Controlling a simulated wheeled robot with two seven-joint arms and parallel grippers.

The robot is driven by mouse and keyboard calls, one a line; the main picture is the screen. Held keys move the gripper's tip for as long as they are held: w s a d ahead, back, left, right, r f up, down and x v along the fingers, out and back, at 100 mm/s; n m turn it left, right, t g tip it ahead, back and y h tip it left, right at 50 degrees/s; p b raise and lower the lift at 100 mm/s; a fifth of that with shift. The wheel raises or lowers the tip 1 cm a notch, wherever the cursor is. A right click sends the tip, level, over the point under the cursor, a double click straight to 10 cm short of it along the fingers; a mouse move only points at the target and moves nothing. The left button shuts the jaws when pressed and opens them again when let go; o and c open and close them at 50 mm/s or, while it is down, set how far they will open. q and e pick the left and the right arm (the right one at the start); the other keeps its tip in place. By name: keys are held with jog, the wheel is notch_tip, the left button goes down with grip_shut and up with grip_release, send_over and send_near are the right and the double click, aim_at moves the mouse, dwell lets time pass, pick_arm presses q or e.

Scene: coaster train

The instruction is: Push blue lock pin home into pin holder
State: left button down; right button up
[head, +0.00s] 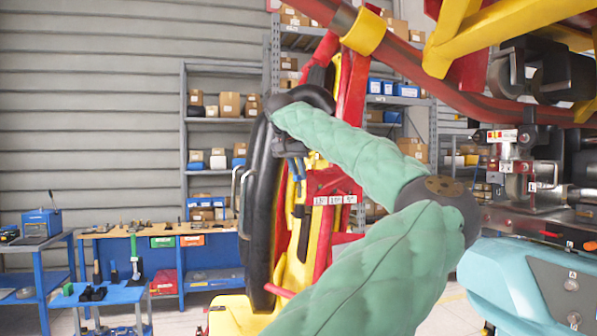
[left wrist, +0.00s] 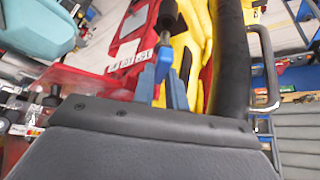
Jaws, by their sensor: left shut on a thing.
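My left gripper (head: 301,172) is at the end of the green padded arm, in front of the yellow and red seat frame and beside the black padded bar. In the left wrist view its blue fingers (left wrist: 163,88) point up the picture and are shut on a small blue piece (left wrist: 163,64), which looks like the blue lock pin. A thin metal rod with a dark end (left wrist: 167,18) lies just beyond it; I cannot tell whether it is joined to the pin. I cannot make out the pin holder for certain. My right gripper is not in view.
The black padded bar (head: 259,210) with a metal handle stands close to the left of my gripper. A red rail (head: 400,58) crosses above the arm. A teal housing (head: 510,290) is at lower right. Workbenches (head: 120,231) and shelves stand farther back.

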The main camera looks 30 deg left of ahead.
aim_at(299, 187)
pick_arm(q)
jog(key=shift+f, duration=0.3)
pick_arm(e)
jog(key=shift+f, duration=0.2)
pick_arm(q)
jog(key=shift+f+b, duration=0.3)
jog(key=shift+f, duration=0.2)
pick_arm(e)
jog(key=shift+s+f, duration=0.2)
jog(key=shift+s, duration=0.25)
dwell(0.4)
pick_arm(q)
jog(key=shift+f, duration=0.35)
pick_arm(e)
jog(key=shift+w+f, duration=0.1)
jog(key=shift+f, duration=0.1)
pick_arm(q)
jog(key=shift+f+b, duration=0.8)
jog(key=shift+f, duration=0.4)
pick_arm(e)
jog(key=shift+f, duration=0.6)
pick_arm(q)
jog(key=c, duration=0.5)
grip_release()
